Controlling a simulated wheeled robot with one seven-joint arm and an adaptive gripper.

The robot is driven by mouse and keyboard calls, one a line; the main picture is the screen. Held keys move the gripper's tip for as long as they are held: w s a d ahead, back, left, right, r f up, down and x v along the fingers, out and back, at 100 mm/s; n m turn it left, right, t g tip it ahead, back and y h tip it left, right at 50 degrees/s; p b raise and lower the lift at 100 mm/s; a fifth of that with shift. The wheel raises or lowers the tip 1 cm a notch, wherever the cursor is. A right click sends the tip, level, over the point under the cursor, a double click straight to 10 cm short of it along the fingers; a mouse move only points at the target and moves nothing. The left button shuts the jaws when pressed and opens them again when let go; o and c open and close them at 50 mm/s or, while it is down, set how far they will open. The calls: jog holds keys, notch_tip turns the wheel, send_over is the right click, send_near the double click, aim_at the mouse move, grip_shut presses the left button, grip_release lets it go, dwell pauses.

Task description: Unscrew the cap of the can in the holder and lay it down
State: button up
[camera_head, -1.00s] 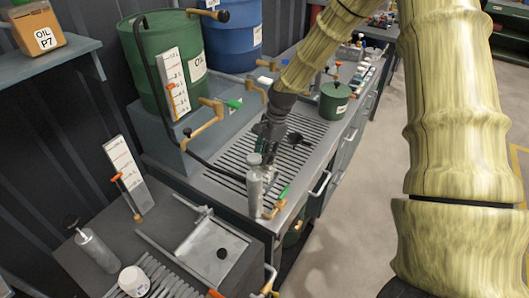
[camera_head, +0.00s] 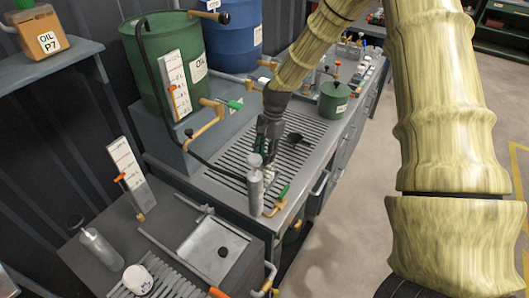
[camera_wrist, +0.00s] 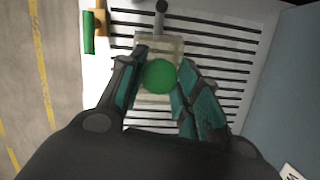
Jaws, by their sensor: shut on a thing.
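A round green cap (camera_wrist: 160,76) sits between the fingers of my gripper (camera_wrist: 163,66) in the wrist view. The fingers are shut on its sides. Below the cap shows a pale, square, translucent can (camera_wrist: 172,44), mostly hidden by the cap and fingers. In the head view my gripper (camera_head: 268,140) points down over the slatted grate (camera_head: 225,155) on the bench. There the cap is hidden, and only a small pale patch shows below the fingers. The holder cannot be made out clearly.
A green-handled valve (camera_head: 283,195) is at the bench's front edge. Green and blue drums stand behind. Bare slats lie left of the gripper.

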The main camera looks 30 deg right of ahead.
aim_at(263, 155)
dwell(0.3)
jog(key=n+g+p, duration=0.1)
jog(key=n, duration=0.2)
jog(key=shift+a+n+h, duration=0.1)
jog(key=shift+n+h, duration=0.2)
jog(key=shift+n, duration=0.6)
jog(key=shift+p, duration=0.3)
jog(key=n+g+h+p, duration=0.1)
jog(key=n, duration=0.3)
jog(key=shift+w, duration=0.1)
jog(key=shift+r, duration=0.1)
jog(key=shift+r+p, duration=1.2)
jog(key=shift+r, duration=0.35)
jog(key=shift+r+p, duration=0.9)
jog(key=shift+r, duration=1)
